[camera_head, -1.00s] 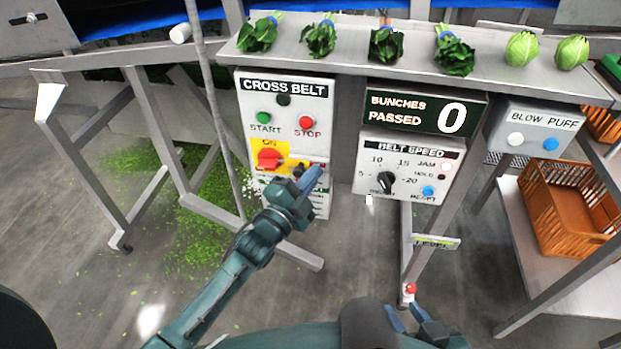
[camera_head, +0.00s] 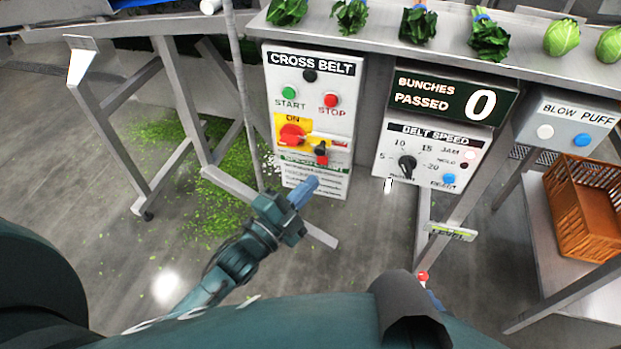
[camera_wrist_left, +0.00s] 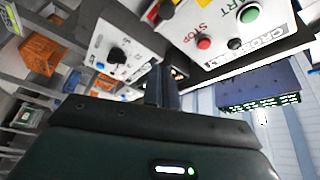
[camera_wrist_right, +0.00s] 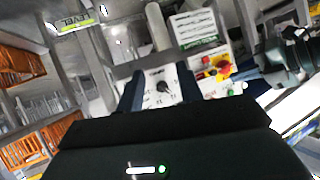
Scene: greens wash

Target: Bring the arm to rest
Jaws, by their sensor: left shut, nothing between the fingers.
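My left gripper (camera_head: 303,190) is shut and empty. In the head view it shows just below and in front of the lower part of the cross belt panel (camera_head: 308,72), apart from its switches. The left wrist view shows its fingers (camera_wrist_left: 161,88) together, with the panel's red stop button (camera_wrist_left: 204,43) beyond. My right gripper (camera_wrist_right: 161,92) is open and empty in the right wrist view, with the belt speed panel (camera_wrist_right: 163,84) behind its fingers. In the head view it is almost wholly hidden by my own body.
The panel carries a red rotary switch (camera_head: 291,135) and a small black and red switch (camera_head: 321,152). A belt speed box (camera_head: 432,158), a counter reading 0 (camera_head: 452,99) and a blow puff box (camera_head: 566,124) stand to the right. An orange crate (camera_head: 583,205) sits on a shelf.

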